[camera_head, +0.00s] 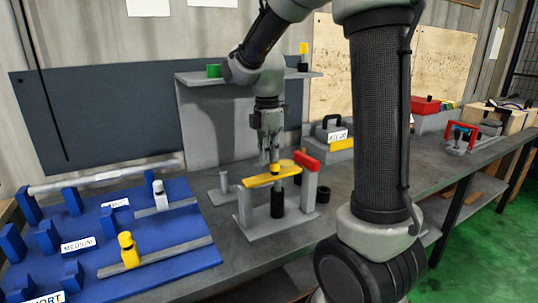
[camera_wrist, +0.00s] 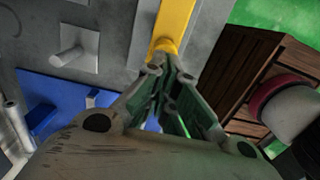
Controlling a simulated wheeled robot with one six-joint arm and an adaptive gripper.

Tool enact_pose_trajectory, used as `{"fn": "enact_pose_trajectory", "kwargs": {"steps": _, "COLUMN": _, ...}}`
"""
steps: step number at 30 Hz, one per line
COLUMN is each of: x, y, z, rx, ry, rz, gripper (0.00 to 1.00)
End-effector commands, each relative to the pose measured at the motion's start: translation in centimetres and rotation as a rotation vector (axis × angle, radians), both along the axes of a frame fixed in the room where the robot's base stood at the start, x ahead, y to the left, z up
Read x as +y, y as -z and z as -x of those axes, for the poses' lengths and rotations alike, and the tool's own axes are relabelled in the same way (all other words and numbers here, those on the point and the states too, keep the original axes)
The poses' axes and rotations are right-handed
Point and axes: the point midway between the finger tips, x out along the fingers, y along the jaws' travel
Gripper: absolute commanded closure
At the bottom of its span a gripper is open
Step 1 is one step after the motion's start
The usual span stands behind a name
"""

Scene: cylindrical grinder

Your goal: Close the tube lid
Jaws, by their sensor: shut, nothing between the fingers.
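A grey stand (camera_head: 264,223) on the bench holds a yellow bar-shaped piece (camera_head: 258,181), likely the lid, lying roughly level across its top. A dark upright cylinder (camera_head: 278,204), likely the tube, stands beneath it. A red piece (camera_head: 306,160) caps the stand's right post. My gripper (camera_head: 273,168) points down, shut and empty, with its tips at the yellow piece; I cannot tell whether they touch. In the wrist view the yellow piece (camera_wrist: 173,22) runs up from beside my fingertips (camera_wrist: 162,68). The cylinder's top is hidden.
A blue rack (camera_head: 145,245) with yellow and white items fills the bench on the left. A grey shelf (camera_head: 210,79) rises behind the stand. A small grey post (camera_head: 224,182) stands left of it.

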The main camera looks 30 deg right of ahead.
Motion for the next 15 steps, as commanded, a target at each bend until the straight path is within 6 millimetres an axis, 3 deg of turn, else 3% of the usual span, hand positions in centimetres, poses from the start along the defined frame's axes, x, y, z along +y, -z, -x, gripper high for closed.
{"fn": "enact_pose_trajectory", "kwargs": {"steps": 9, "x": 0.0, "y": 0.1, "z": 0.0, "rx": 0.0, "ry": 0.0, "rz": 0.0, "gripper": 1.0}}
{"fn": "enact_pose_trajectory", "kwargs": {"steps": 15, "x": -0.5, "y": 1.5, "z": 0.0, "rx": 0.001, "ry": 0.0, "rz": 0.0, "gripper": 1.0}}
